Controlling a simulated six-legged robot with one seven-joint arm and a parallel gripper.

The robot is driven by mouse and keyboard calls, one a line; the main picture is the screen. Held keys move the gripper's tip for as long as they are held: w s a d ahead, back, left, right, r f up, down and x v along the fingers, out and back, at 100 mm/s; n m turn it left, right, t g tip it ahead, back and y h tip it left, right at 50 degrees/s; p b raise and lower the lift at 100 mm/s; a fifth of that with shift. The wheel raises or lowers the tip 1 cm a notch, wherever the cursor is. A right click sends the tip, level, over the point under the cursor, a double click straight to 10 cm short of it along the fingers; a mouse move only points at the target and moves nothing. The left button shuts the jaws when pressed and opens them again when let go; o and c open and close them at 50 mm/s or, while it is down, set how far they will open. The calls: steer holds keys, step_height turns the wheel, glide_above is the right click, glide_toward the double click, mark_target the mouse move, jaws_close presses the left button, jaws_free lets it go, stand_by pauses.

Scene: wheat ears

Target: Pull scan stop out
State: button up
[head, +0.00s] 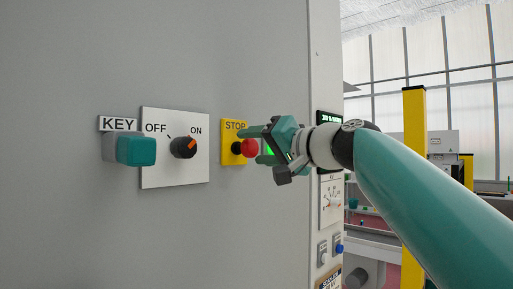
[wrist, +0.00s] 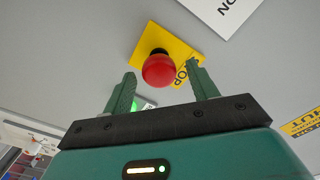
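The scan stop is a red mushroom button (head: 250,148) on a yellow plate marked STOP (head: 231,127), on a grey cabinet wall. In the wrist view the red button (wrist: 159,70) stands out from its yellow plate (wrist: 186,45) on a dark stem. My gripper (head: 262,144) is at the button in the head view. In the wrist view its two green fingers (wrist: 163,86) are spread apart, with the button between and just beyond their tips. A gap shows on both sides of the button. Nothing is held.
Left of the button are a white OFF/ON panel with a dark knob (head: 183,147) and a teal KEY block (head: 136,150). A green light (wrist: 136,104) shows beside one finger.

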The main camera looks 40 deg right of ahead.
steer(key=shift+w, duration=0.25)
steer(key=shift+s, duration=0.1)
steer(key=s, duration=1.3)
steer(key=shift+s+d, duration=0.2)
steer(key=shift+s, duration=0.1)
